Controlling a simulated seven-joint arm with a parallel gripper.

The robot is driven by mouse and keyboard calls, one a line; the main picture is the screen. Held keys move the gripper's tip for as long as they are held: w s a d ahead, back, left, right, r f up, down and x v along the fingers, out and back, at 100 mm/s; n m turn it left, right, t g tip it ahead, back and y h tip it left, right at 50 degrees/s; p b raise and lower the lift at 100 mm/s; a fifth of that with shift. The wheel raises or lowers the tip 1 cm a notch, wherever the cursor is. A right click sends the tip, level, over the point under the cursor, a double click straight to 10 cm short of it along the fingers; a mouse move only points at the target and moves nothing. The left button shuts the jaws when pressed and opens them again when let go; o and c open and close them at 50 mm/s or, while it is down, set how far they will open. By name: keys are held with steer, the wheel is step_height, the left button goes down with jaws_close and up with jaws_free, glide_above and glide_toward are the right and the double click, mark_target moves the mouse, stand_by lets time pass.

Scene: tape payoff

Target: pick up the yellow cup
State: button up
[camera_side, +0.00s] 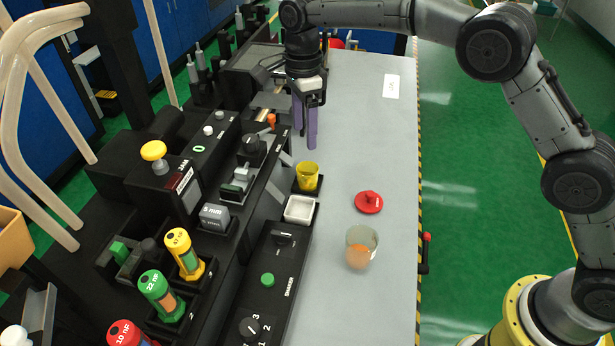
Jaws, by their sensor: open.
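The yellow cup (307,177) stands upright on a small dark holder at the left edge of the grey table, beside the black machine. My gripper (306,132) points down with its purple fingers above and behind the cup in the side view. The fingers are apart from the cup and hold nothing. One finger partly covers the other, so the gap between them is hard to see.
A white square dish (299,209) sits just in front of the cup. A red lid (369,202) and a clear jar with orange contents (360,247) stand to the right on the table (370,130). The black machine (245,180) with knobs borders the cup's left.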

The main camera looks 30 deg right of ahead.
mark_target(307, 172)
steer(key=f, duration=1.2)
steer(key=shift+s+d+f, duration=0.15)
steer(key=shift+s, duration=0.15)
steer(key=c, duration=1.1)
